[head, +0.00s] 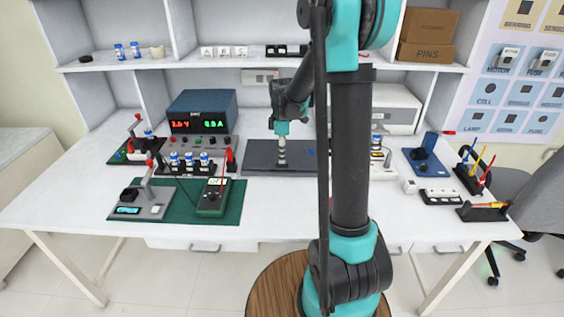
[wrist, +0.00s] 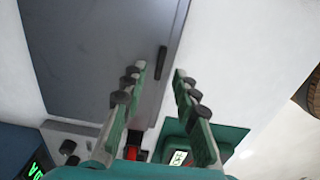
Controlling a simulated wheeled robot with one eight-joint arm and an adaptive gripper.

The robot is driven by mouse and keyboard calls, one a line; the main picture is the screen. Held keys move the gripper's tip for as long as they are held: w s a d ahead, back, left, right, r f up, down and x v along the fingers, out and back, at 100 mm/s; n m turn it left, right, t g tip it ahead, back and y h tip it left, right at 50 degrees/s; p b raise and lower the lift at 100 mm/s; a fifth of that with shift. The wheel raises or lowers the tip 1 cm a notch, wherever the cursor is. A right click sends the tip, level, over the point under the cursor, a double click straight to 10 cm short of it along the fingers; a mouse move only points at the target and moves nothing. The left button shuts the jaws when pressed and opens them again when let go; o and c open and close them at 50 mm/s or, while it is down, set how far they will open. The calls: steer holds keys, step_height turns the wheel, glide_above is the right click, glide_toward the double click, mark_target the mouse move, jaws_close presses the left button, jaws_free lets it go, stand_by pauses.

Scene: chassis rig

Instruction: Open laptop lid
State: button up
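A closed dark grey laptop (head: 262,154) lies flat on the white table, in front of the back shelf. In the wrist view its grey lid (wrist: 95,45) fills the upper left, with a short black bar (wrist: 161,65) near its right edge. My gripper (head: 282,164) points down over the laptop in the head view; my arm hides the laptop's right part. In the wrist view my gripper (wrist: 159,72) is open and empty, its fingertips spread on either side of the bar's lower end. I cannot tell whether a fingertip touches the lid.
A power supply with lit digits (head: 203,115) stands left of the laptop. A green mat (head: 228,205) with a meter (head: 213,195) lies front left. A light grey instrument (head: 395,108) stands behind right. Table in front of the laptop is clear.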

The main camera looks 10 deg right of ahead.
mark_target(282, 165)
steer(key=shift+f, duration=1.85)
steer(key=shift+c, duration=0.4)
jaws_close()
